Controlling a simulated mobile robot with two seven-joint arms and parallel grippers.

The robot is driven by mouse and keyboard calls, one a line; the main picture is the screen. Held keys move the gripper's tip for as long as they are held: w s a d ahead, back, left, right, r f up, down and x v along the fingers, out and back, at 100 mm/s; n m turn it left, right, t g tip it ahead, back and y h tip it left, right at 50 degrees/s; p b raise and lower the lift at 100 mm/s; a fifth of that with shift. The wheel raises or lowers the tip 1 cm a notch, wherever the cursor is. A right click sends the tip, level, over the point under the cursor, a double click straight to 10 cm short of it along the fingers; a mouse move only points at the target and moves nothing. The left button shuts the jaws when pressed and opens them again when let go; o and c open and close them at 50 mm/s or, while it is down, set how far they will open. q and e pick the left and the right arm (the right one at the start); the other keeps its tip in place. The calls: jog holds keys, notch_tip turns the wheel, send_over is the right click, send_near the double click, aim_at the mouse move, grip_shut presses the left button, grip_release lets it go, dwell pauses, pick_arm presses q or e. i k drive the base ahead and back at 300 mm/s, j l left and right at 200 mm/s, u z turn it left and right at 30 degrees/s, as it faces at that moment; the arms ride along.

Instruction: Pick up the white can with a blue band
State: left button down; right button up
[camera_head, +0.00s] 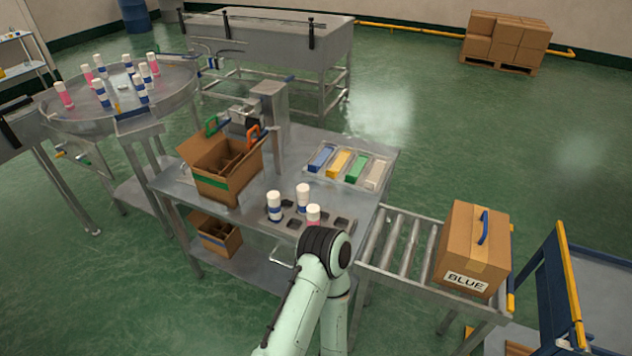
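A white can with a blue band (274,206) stands upright at the left end of a dark-slotted holder (293,223) on the metal table. A second white can with a blue band (303,198) stands just to its right. Several more blue-banded white cans, including one at the front (101,94), stand among pink-banded ones on the round turntable (75,122) at the left. One of my arms rises from the bottom centre, its dark joint covering part of the table's front right. Neither gripper shows.
A white can with a pink band (313,214) stands beside my arm. An open carton (213,189) with dividers and a tray (324,174) of coloured blocks share the table (258,236). A roller conveyor (401,243) carries a closed box marked BLUE (472,246).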

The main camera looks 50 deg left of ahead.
aim_at(302, 188)
jog(key=k+j+u, duration=0.1)
jog(key=j, duration=0.6)
jog(key=k+j+u, duration=0.1)
jog(key=j, duration=0.65)
jog(key=k+j, duration=0.15)
jog(key=j, duration=0.6)
jog(key=u, duration=0.05)
